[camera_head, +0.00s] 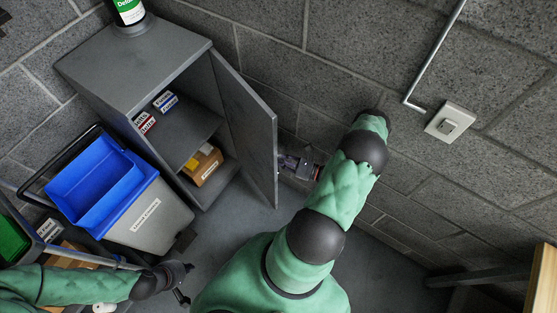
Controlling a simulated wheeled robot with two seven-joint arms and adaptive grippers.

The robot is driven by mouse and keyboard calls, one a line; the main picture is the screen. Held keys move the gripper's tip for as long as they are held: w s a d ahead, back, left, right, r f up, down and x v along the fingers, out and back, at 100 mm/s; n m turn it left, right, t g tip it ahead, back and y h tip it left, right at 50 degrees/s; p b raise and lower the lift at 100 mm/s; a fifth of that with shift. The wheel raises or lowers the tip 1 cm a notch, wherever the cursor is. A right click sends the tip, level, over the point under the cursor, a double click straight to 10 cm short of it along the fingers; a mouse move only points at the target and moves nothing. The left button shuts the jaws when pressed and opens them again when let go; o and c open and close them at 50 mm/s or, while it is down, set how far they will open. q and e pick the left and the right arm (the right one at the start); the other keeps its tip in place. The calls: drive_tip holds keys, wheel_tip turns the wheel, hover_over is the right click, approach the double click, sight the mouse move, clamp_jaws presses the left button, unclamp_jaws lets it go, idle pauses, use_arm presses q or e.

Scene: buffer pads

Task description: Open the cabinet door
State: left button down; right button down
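The grey metal cabinet (125,55) stands against the block wall at upper left. Its door (245,115) is swung wide open on the right, and the shelves inside show. My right arm reaches past the door's outer side. My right gripper (289,164) is beside the door's free edge, partly hidden by the door; I cannot tell whether it touches it or how its fingers stand. My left gripper (185,283) is low at the left, in front of the cabinet and apart from it, with its fingers spread and nothing between them.
Small labelled boxes (146,122) and a cardboard box (207,168) sit inside the cabinet. A bottle (129,10) stands on top. A blue and grey bin (147,215) stands close at the cabinet's left. A wooden edge (543,280) is at lower right. Some floor between is clear.

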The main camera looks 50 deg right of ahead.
drive_tip(key=c, duration=1.1)
unclamp_jaws()
drive_tip(key=shift+s, duration=0.1)
drive_tip(key=v, duration=1.2)
